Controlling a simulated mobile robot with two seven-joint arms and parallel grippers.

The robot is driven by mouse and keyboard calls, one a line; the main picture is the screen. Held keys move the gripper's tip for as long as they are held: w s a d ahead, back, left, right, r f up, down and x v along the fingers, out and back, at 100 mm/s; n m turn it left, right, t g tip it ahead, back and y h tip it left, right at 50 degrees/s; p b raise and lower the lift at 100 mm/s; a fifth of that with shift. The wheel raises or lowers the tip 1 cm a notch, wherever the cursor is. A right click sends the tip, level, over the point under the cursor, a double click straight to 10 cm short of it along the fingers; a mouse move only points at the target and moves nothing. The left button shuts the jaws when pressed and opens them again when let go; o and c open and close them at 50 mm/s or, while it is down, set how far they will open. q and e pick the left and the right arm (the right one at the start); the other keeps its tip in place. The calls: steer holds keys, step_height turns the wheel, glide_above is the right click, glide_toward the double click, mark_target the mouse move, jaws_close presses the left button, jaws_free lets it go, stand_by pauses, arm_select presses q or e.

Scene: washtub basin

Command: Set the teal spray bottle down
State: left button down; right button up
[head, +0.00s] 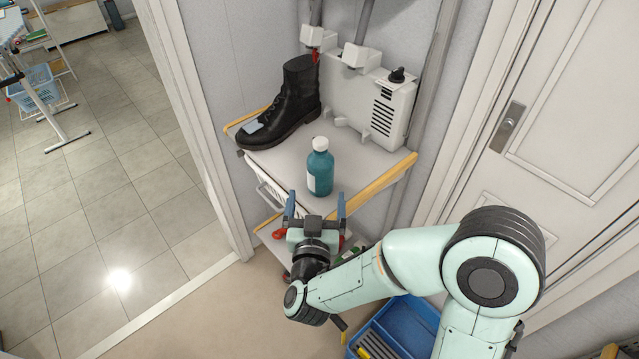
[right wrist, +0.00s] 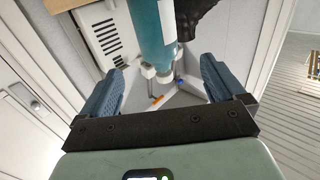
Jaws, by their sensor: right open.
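The teal spray bottle (head: 320,172), with a white cap and a pale label, stands upright on the top shelf (head: 365,177) of a small cart. It also shows at the top of the right wrist view (right wrist: 152,32), partly cut off. My right gripper (head: 315,207) is open and empty at the shelf's front edge. Its two blue fingers point toward the bottle, and the bottle is ahead of them, apparently apart from them. My left gripper does not show.
A black boot (head: 290,105) stands left behind the bottle, and a white vented unit (head: 385,112) stands at the back. A blue crate (head: 408,322) is on the floor below my arm. A door is at right; open tiled floor lies left.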

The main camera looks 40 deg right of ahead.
mark_target(318, 175)
steer(key=x, duration=1.3)
steer(key=shift+s+d, duration=0.1)
steer(key=shift+d, duration=0.05)
steer(key=c, duration=1.4)
step_height(318, 175, up, 20)
steer(key=p, duration=0.5)
